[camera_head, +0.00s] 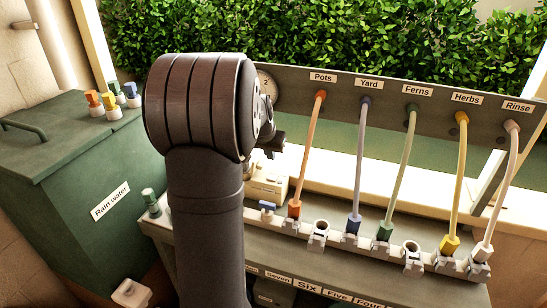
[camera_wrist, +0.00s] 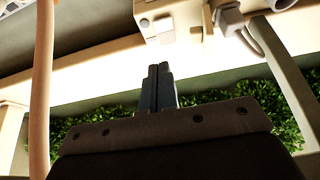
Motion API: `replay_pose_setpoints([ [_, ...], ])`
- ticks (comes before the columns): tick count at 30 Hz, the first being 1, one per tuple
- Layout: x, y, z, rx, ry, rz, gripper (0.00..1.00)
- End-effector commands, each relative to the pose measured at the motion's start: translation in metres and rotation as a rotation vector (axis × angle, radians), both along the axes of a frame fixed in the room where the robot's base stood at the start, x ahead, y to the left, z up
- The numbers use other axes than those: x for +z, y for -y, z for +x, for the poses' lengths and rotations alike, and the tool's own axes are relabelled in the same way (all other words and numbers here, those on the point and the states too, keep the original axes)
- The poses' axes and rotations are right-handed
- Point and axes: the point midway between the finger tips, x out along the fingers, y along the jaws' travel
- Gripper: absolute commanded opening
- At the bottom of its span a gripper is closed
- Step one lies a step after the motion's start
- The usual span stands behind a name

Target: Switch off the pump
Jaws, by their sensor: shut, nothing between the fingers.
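A cream box (camera_head: 268,186) sits behind the row of hose sockets, just right of my arm, and my arm hides part of its surroundings. I cannot tell for sure that it is the pump's box. In the wrist view a cream box (camera_wrist: 160,22) with small fittings on its face shows at the top edge, cut off by the frame. No switch position can be read. My gripper (camera_wrist: 159,68) is shut and empty, its fingertips pointing at that box and apart from it in the picture. In the head view my arm mostly hides the gripper.
A round gauge (camera_head: 265,86) is partly behind my arm. Hoses hang from the labelled panel (camera_head: 390,96) to sockets on the bench (camera_head: 340,262), with an orange hose (camera_head: 306,150) closest to the box. A green rain water tank (camera_head: 75,170) stands left. A grey connector (camera_wrist: 232,20) is beside the box.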

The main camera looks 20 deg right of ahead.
Motion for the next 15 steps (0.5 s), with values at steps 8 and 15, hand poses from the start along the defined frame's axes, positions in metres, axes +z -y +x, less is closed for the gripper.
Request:
replay_pose_setpoints([
  [8,0.015,-0.011,-0.010,0.000,0.000,0.000,0.00],
  [15,0.015,-0.011,-0.011,0.000,0.000,0.000,0.00],
])
